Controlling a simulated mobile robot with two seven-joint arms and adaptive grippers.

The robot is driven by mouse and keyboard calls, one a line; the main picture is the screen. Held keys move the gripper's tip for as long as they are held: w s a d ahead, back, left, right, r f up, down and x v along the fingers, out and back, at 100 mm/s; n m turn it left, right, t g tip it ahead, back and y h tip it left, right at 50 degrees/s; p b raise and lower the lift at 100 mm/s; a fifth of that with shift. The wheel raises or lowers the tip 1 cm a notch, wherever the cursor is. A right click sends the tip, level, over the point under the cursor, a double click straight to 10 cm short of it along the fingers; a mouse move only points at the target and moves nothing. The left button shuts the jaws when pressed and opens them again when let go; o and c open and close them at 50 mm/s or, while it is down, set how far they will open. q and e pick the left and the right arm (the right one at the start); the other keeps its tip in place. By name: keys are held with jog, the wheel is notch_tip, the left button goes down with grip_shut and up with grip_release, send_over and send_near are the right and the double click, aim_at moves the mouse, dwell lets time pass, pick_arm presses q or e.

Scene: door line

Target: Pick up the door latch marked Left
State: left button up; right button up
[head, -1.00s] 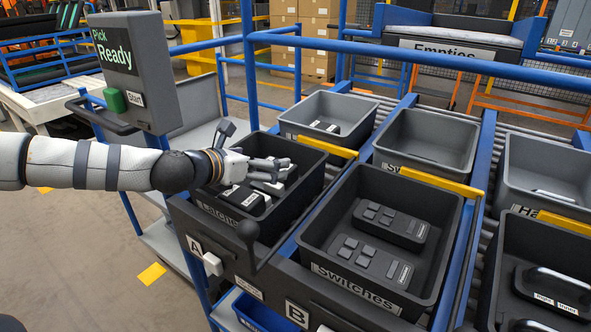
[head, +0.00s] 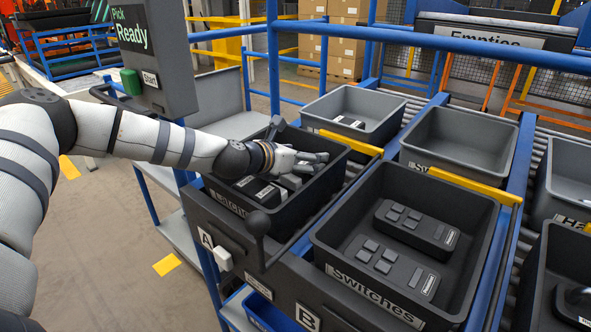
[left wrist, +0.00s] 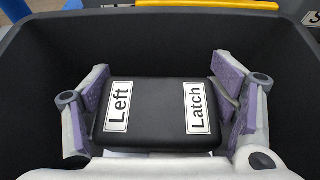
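The latch marked Left (left wrist: 160,115) is a black block with white "Left" and "Latch" labels and a dark lever at its right end. In the left wrist view it lies between the wide-set purple-padded fingers of my left gripper (left wrist: 165,100). The pads are very close to its ends; firm contact cannot be made out. In the head view my left gripper (head: 308,164) is inside the black Latches bin (head: 240,209), toward its far right side. Several black latches with white labels (head: 258,189) show below and beside it. My right gripper is not in view.
The black Switches bin (head: 335,280) stands to the right, with a blue rail between.

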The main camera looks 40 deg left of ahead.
pick_arm(q)
jog(key=c, duration=0.5)
